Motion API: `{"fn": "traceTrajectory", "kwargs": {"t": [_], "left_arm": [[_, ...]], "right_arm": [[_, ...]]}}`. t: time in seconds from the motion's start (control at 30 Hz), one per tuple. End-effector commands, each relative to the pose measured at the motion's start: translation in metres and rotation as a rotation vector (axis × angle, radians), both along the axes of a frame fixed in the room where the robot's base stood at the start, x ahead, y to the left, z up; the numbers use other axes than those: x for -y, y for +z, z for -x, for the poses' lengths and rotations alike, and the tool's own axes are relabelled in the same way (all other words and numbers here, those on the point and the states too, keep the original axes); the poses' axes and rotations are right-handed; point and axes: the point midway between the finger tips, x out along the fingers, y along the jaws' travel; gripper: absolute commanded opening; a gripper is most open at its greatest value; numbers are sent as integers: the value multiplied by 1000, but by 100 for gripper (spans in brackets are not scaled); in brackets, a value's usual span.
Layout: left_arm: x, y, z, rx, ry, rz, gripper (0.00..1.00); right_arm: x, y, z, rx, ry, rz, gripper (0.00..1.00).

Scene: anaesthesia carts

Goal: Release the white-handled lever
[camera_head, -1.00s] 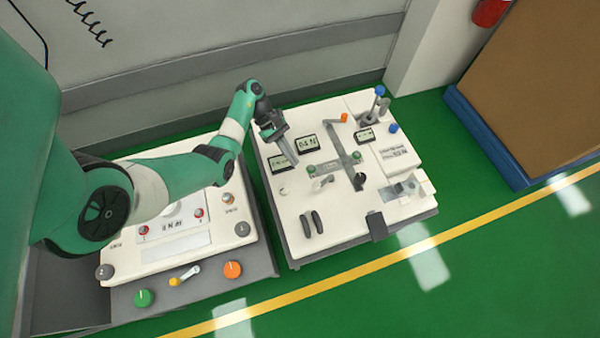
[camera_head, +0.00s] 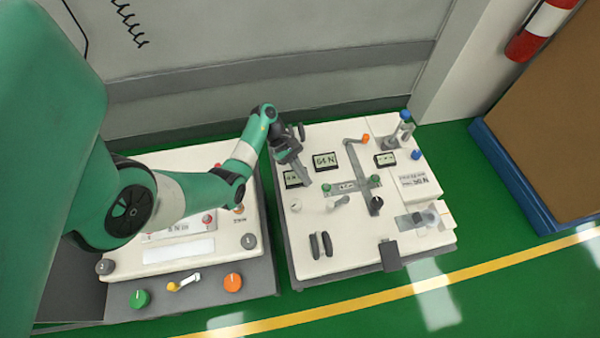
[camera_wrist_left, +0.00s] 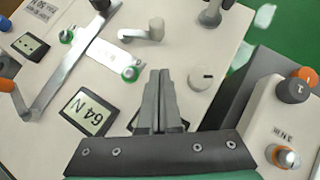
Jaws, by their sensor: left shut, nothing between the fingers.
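A small lever with a pale, whitish handle (camera_head: 338,202) stands on the white top of the right-hand cart, left of a black lever. It also shows in the left wrist view (camera_wrist_left: 146,33), beyond my fingertips. My left gripper (camera_head: 302,180) is shut and empty, low over the cart top beside the left display. In the left wrist view its closed fingers (camera_wrist_left: 158,75) point toward the lever, with a visible gap between them. No finger is around the lever. My right gripper is in neither view.
Near my left gripper are a white dial (camera_head: 296,205), a display reading 64 N (camera_head: 325,160) and a green knob (camera_head: 326,187). A black lever (camera_head: 376,205) and an orange-tipped lever (camera_head: 365,140) stand to the right. The left cart (camera_head: 180,249) is under my arm.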

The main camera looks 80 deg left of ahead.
Motion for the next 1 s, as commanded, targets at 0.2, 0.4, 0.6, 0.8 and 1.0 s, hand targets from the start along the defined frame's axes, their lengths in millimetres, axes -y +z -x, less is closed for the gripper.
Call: {"fn": "traceTrajectory", "kwargs": {"t": [0.2, 0.4, 0.6, 0.8, 1.0], "left_arm": [[29, -26, -22, 1, -5, 0, 0], [48, -25, -38, -1, -1, -2, 0], [52, -23, -41, -1, 0, -1, 0], [51, -23, -41, -1, 0, -1, 0], [52, -22, -38, -2, 23, 1, 0]], "right_arm": [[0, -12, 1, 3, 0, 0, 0], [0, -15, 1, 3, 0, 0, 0], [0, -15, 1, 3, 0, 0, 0], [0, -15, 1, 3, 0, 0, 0], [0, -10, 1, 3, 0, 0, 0]]}}
